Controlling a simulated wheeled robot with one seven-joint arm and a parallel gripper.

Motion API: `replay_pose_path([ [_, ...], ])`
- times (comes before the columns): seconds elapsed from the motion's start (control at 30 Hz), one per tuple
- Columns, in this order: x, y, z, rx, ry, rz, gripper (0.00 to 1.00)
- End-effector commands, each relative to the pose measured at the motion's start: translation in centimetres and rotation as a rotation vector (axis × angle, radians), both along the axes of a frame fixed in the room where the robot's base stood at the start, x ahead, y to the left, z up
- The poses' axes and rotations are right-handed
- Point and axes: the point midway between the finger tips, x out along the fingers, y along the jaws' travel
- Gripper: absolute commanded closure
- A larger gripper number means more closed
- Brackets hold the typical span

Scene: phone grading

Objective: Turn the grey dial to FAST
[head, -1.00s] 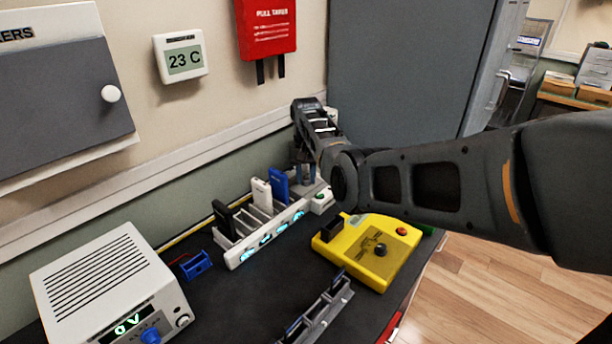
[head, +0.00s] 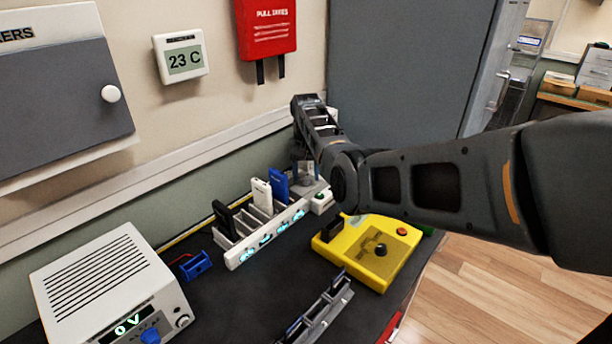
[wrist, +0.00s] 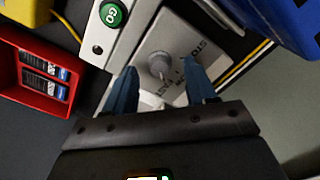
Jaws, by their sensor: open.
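The grey dial (wrist: 159,65) is a round knob on a light grey panel (wrist: 178,30) in the wrist view. Printed labels sit beside it, one starting with STO and another reading FAST, partly blurred. I cannot tell clearly which label the dial points to. My gripper (wrist: 160,76) is open, with one blue finger on each side of the dial; I cannot tell whether they touch it. In the head view my gripper (head: 307,172) is at the far right end of the white charging rack, and the dial is hidden there.
A green GO button (wrist: 112,14) is beside the panel. A blue power bank (head: 278,184) stands close by in the white rack (head: 240,255). A yellow tester (head: 350,262) is in front. A red tray (wrist: 35,82) holds small cells. The grey cabinet (head: 400,70) stands behind.

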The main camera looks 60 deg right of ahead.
Motion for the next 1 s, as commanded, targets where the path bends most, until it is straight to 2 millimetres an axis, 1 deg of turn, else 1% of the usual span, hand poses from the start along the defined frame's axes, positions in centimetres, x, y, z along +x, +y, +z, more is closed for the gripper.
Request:
replay_pose_path([
  [0.2, 0.1, -0.1, 3.6, -0.004, -0.003, -0.001, 0.44],
  [0.3, 0.1, -0.1, 5.1, -0.004, -0.003, 0.0, 0.44],
  [0.4, 0.1, 0.0, 6.1, -0.002, -0.002, 0.0, 0.44],
  [0.57, 0.0, 0.0, 6.7, 0.001, -0.001, 0.0, 0.44],
  [1.0, 0.0, 0.0, 6.7, -0.001, -0.001, 0.0, 0.44],
])
